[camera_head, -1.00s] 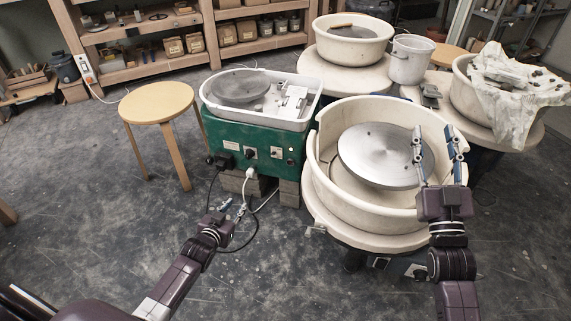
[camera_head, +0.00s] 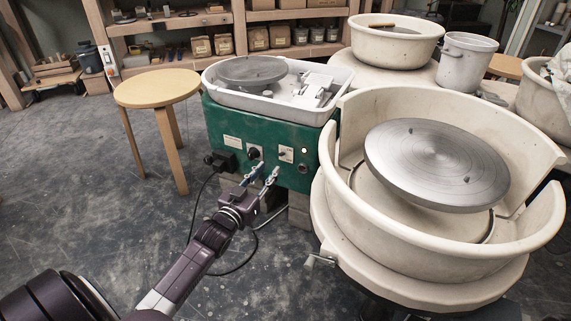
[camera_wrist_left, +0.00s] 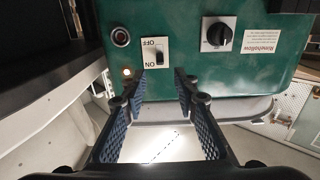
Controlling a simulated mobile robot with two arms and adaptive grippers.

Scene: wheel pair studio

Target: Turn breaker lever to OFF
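The breaker lever is a small black toggle on a white ON/OFF plate (camera_head: 286,154) on the front of the green wheel housing (camera_head: 225,122). The left wrist view shows the lever (camera_wrist_left: 159,52) and plate upside down, with the OFF marking at the picture's top. Its exact tilt is hard to tell. My left gripper (camera_head: 262,174) is open and empty, in front of the housing and below the plate in the head view. In the left wrist view its blue ridged fingers (camera_wrist_left: 164,108) stand apart on either side below the plate, not around the lever. My right gripper is out of view.
A large cream wheel basin (camera_head: 420,255) stands close on the right. A round wooden stool (camera_head: 157,88) stands left. Black cord lies on the floor near my arm.

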